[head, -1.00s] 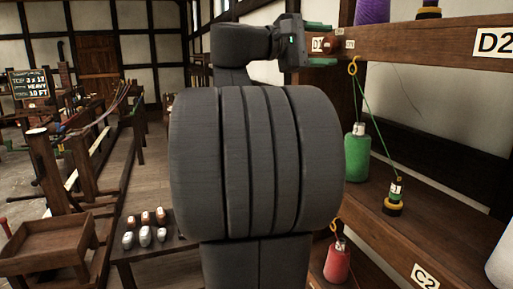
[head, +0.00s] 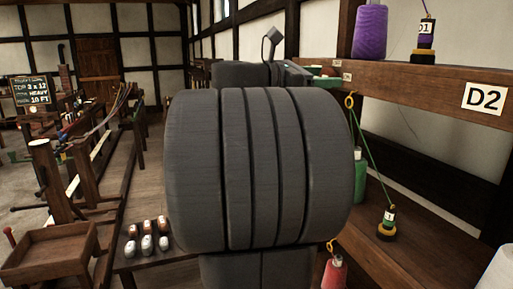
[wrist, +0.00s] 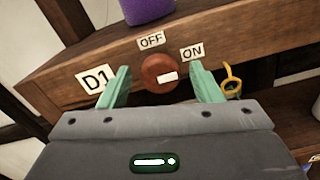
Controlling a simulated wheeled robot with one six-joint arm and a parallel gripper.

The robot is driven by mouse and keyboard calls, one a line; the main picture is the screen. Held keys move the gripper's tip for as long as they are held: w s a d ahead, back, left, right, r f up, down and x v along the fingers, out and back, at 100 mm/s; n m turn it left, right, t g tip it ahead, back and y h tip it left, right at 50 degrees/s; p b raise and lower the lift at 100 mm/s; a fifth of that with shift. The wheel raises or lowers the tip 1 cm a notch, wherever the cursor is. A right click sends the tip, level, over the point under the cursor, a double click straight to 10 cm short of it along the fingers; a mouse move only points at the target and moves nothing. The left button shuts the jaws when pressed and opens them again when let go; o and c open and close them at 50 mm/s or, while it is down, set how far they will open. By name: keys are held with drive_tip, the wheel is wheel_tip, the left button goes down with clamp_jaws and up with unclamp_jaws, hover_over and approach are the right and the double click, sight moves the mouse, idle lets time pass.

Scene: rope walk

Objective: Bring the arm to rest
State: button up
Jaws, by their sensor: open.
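My gripper (wrist: 160,68) is open in the wrist view, its two green fingers apart with nothing between them that I can see held. Beyond the fingers is a round red-brown knob (wrist: 155,68) on the shelf's front beam. Its white mark lies on the right part of the knob. The OFF label (wrist: 151,40) is above it and the ON label (wrist: 192,52) is to its upper right. Whether the fingers touch the beam is unclear. In the head view my own arm hides most of the gripper; a bit of green finger (head: 325,80) shows behind it.
A wooden shelf beam (head: 420,88) runs along the right, with a purple spool (head: 370,32) on top. A green cord with a weight (head: 387,222) hangs below a yellow ring (head: 350,101). A red spool (head: 335,273) stands lower. A bench (head: 150,262) and tray (head: 50,250) stand at left.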

drive_tip(key=shift+n, duration=1)
